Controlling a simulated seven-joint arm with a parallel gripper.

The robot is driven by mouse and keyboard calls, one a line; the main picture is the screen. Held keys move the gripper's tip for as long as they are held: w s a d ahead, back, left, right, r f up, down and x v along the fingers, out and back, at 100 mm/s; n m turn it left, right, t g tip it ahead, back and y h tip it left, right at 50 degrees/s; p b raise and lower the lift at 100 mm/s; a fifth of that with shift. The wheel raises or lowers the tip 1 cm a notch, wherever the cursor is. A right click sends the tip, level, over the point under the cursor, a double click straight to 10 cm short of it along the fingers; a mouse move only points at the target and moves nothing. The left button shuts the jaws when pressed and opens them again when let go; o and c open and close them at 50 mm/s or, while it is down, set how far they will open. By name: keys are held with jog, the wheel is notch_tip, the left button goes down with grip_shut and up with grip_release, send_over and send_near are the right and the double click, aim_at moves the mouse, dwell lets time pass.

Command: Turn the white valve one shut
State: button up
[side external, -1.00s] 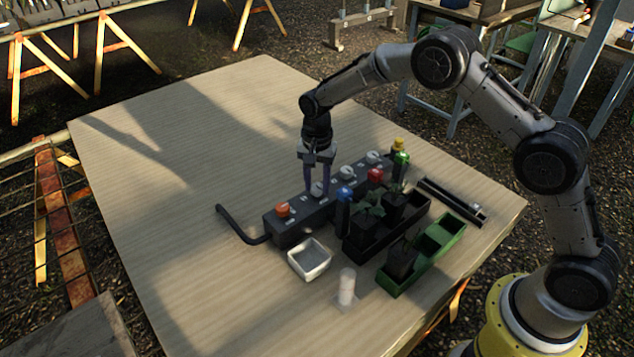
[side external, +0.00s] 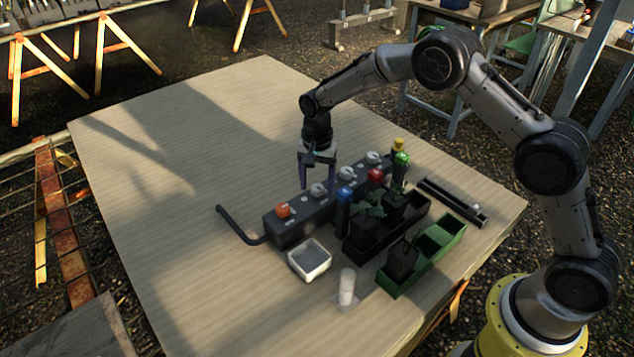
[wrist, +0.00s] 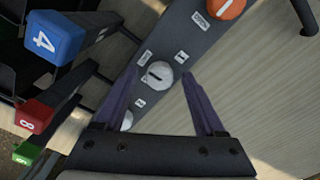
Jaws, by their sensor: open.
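The dark valve block (side external: 297,224) lies on the table with a row of knobs on top. In the side view, the white knob (side external: 318,189) beside the orange knob (side external: 283,211) is at my gripper (side external: 317,194). In the wrist view, this white knob (wrist: 159,75) has a dark bar across it and lies between the tips of my open purple fingers (wrist: 160,80). I see gaps on both sides of it. I cannot tell the fingertips' height over the block. More white knobs (side external: 345,173) (side external: 373,158) sit further along.
A black tray (side external: 365,250) with plants and coloured labelled stakes (wrist: 55,37) stands close beside the block. A green tray (side external: 390,288), a white square dish (side external: 323,262) and a white cylinder (side external: 347,285) are nearby. A black pipe (side external: 238,228) leaves the block's end. The table's far left is clear.

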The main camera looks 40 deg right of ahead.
notch_tip(320, 180, up, 14)
dwell(0.6)
jog(key=shift+f, duration=0.1)
notch_tip(320, 180, up, 12)
jog(key=t, duration=0.2)
send_over(318, 187)
jog(key=s+d, duration=0.2)
jog(key=s, duration=0.2)
jog(key=s+d+r+n+t, duration=0.2)
jog(key=s+r, duration=0.6)
jog(key=s, duration=0.5)
jog(key=s+d+f+n+t, duration=0.1)
jog(key=s+n, duration=0.1)
jog(key=s, duration=0.5)
jog(key=s+d+f+n+t, duration=0.1)
jog(key=s+f+n, duration=0.1)
jog(key=s, duration=0.4)
jog(key=s+f+n, duration=0.5)
jog(key=s+f, duration=0.1)
jog(key=f, duration=0.1)
